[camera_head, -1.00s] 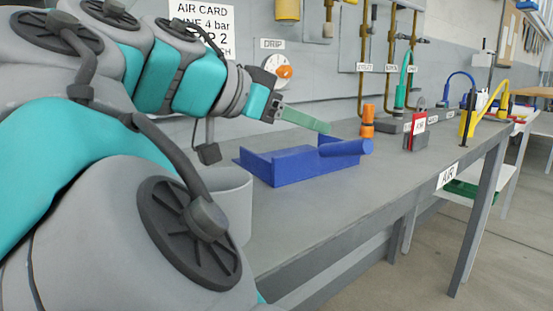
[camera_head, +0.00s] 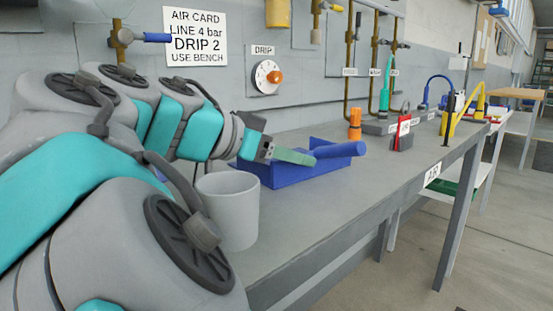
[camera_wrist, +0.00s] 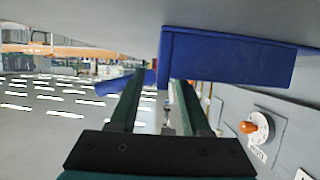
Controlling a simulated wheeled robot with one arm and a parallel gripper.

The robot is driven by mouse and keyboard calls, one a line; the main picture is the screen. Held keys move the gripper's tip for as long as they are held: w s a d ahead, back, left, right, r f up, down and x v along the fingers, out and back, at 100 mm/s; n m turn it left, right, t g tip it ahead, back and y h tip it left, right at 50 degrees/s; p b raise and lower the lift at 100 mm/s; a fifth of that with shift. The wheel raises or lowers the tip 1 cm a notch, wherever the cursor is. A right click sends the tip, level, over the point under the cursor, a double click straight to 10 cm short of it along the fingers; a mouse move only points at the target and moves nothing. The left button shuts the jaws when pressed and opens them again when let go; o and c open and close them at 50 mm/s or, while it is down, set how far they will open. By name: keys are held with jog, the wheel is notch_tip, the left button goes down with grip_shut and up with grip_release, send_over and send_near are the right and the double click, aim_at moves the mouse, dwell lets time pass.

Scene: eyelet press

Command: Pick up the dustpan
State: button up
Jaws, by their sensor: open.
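The blue dustpan (camera_head: 300,174) lies on the grey bench, its round handle (camera_head: 342,149) pointing right and raised above the bench top. My gripper (camera_head: 308,158) is open, with its green fingers at the near end of the handle, just above the pan. In the wrist view the picture is upside down. The pan (camera_wrist: 230,60) is at upper right and the handle (camera_wrist: 112,85) shows beside and behind the left finger. My fingers (camera_wrist: 160,85) are apart with nothing held. I cannot tell whether the handle lies between them or touches one.
A grey cup (camera_head: 230,208) stands on the bench left of the dustpan. An orange object (camera_head: 354,125) and a red padlock-like item (camera_head: 402,133) stand to the right. A drip dial (camera_head: 268,77) is on the wall behind. The bench front right of the cup is clear.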

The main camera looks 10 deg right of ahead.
jog(key=shift+x, duration=0.95)
jog(key=shift+c, duration=0.4)
grip_shut()
